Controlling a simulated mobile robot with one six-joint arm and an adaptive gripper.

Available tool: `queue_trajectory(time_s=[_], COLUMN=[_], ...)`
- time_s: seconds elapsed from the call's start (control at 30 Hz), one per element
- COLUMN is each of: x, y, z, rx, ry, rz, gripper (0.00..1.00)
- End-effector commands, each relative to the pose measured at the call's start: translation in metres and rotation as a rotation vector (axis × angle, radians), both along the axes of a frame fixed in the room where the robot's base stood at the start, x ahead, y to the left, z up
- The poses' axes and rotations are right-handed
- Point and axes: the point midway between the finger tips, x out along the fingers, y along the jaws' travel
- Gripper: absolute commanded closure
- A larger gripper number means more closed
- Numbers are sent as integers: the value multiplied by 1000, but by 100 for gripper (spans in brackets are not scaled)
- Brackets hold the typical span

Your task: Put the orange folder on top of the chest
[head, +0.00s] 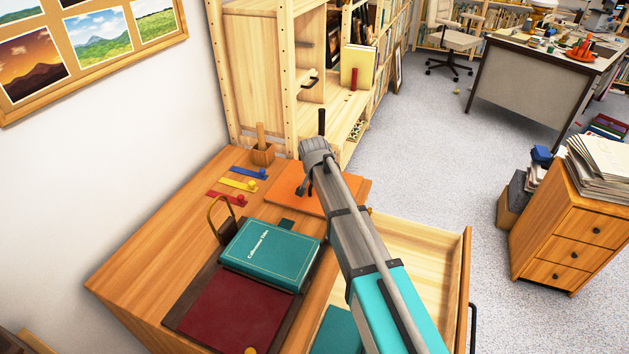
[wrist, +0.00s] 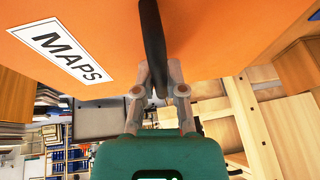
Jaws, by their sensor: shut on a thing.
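The orange folder (head: 288,187) lies flat at or just above the far end of the wooden top of the chest (head: 150,255) in the head view; whether it touches the wood I cannot tell. In the wrist view the folder (wrist: 190,25) fills the upper part, with a white label reading MAPS. My gripper (wrist: 160,92) is shut on a black strip that runs across the folder's face.
An open drawer (head: 420,245) juts out right. A small paper-topped cabinet (head: 570,235) stands farther right.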

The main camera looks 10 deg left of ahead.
Motion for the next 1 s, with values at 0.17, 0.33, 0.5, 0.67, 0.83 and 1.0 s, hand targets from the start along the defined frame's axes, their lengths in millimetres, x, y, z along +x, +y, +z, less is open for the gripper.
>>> queue_trajectory(time_s=[0.17, 0.33, 0.5, 0.67, 0.83, 1.0], x=[0, 0, 0, 0, 0, -2], y=[0, 0, 0, 0, 0, 0], z=[-3, -3, -3, -3, -1, 5], rx=[0, 0, 0, 0, 0, 0], ry=[-1, 0, 0, 0, 0, 0], rz=[0, 0, 0, 0, 0, 0], gripper=[100, 59, 51, 51, 51, 51])
